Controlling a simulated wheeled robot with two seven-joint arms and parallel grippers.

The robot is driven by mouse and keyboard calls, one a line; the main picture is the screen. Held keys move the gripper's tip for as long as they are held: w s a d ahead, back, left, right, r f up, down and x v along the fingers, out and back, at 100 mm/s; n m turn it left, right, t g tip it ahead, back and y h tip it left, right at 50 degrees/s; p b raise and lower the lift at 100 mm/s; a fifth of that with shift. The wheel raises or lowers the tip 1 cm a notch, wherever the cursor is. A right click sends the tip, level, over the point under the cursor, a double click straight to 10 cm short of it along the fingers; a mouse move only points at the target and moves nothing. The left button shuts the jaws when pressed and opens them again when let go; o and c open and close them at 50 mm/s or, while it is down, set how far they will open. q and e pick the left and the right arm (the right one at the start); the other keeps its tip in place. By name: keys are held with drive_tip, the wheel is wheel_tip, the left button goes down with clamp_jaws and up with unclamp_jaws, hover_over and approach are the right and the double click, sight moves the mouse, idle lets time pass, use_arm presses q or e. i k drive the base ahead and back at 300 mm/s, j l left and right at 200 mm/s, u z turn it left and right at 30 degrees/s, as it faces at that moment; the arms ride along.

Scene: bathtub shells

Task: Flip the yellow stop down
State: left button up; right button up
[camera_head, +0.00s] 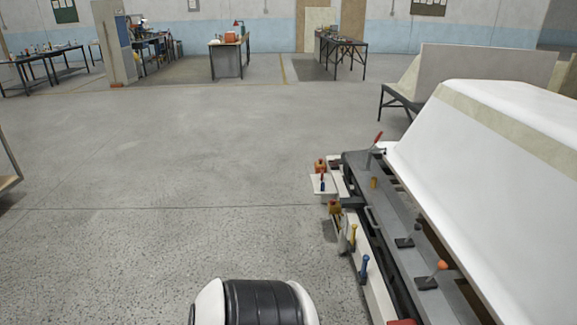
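A small yellow upright piece (374,182) stands on the dark grey beam beside the white bathtub shell (480,150). A yellow-topped lever (353,234) stands upright on the pale rail (373,290) lower down, near a blue-handled lever (364,266). I cannot tell which of the two yellow pieces is the stop. Both look upright and are small in the picture. Neither of my grippers shows in this view.
A red-handled clamp (377,139) and an orange-knobbed clamp (432,274) stand along the dark grey beam (410,238). The shell fills the right side. Open concrete floor (190,170) lies to the left. Workbenches (229,55) stand far back.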

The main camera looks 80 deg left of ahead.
sight(355, 226)
drive_tip(key=u, duration=1.95)
drive_tip(key=z, duration=0.2)
drive_tip(key=i+j+z, duration=0.15)
drive_tip(key=z, duration=0.2)
drive_tip(key=i+j+z, duration=0.15)
drive_tip(key=z, duration=0.15)
drive_tip(key=i+j+z, duration=0.15)
drive_tip(key=j+z, duration=0.2)
drive_tip(key=i+j, duration=0.15)
drive_tip(key=j, duration=0.2)
drive_tip(key=i+j+z, duration=0.15)
drive_tip(key=j, duration=0.25)
drive_tip(key=i+j, duration=0.1)
drive_tip(key=j, duration=0.25)
drive_tip(key=i+j+z, duration=0.1)
drive_tip(key=j, duration=0.3)
drive_tip(key=i+j, duration=0.1)
drive_tip(key=j, duration=0.3)
drive_tip(key=i+z, duration=0.05)
